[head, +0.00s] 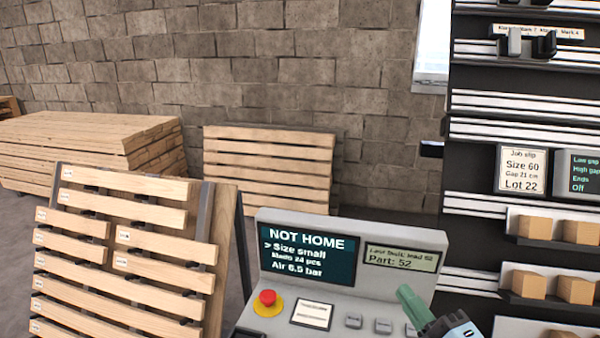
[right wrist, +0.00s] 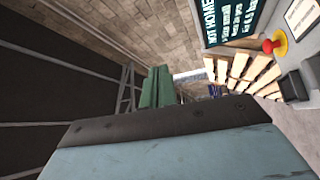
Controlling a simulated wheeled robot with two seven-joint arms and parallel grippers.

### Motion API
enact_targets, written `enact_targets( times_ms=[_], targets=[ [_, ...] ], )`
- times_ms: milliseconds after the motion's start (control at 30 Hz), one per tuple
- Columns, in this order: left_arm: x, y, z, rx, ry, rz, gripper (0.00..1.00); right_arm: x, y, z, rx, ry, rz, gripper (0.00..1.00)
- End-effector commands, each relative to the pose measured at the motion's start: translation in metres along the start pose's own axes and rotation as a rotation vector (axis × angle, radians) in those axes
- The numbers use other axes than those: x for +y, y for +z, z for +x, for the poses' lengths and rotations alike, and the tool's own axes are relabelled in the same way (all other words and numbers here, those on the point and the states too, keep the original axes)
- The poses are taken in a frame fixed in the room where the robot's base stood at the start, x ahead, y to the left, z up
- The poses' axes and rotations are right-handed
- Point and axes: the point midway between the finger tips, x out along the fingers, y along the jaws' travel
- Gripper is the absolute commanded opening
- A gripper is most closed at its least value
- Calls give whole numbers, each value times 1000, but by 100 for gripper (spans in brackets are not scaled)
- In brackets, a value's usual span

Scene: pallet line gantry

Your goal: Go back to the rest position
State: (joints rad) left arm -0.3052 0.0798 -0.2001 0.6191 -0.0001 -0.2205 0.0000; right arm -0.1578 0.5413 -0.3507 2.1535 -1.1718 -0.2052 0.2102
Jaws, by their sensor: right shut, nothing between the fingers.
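My right gripper (head: 408,297) is in the lower right of the head view, in front of the right part of the control console (head: 372,292). Its green fingers are shut with nothing between them. In the right wrist view the fingers (right wrist: 156,82) show together near the middle. My left gripper is in neither view. The console's dark screen (head: 306,256) reads "NOT HOME", "Size small" and "Air 6.5 bar". I cannot tell whether the gripper touches the console.
A slatted pallet (head: 110,255) leans at left. A dark rack with small boxes (head: 535,227) stands at right.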

Motion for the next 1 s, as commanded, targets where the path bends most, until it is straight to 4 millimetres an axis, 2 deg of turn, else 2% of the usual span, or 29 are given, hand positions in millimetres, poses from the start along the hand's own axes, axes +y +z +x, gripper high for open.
enact_targets(
  times_ms=[67,133,200,300,367,500,633,800,1000],
  targets=[
    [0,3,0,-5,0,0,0,-1,25,-15,-205,12,183,0],
    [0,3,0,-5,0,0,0,-10,46,-34,-387,-7,333,0],
    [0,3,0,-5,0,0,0,-28,63,-58,-567,-55,477,0],
    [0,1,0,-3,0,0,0,-60,73,-99,-806,-164,668,0],
    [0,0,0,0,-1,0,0,-79,72,-124,-927,-243,765,0],
    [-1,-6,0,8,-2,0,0,-113,52,-174,-1128,-431,935,0],
    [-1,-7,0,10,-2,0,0,-132,26,-211,-1252,-601,1052,0],
    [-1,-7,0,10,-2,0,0,-145,-13,-254,-1362,-825,1173,0],
    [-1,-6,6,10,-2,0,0,-201,1,-255,-1380,-851,1163,0]
  ],
)
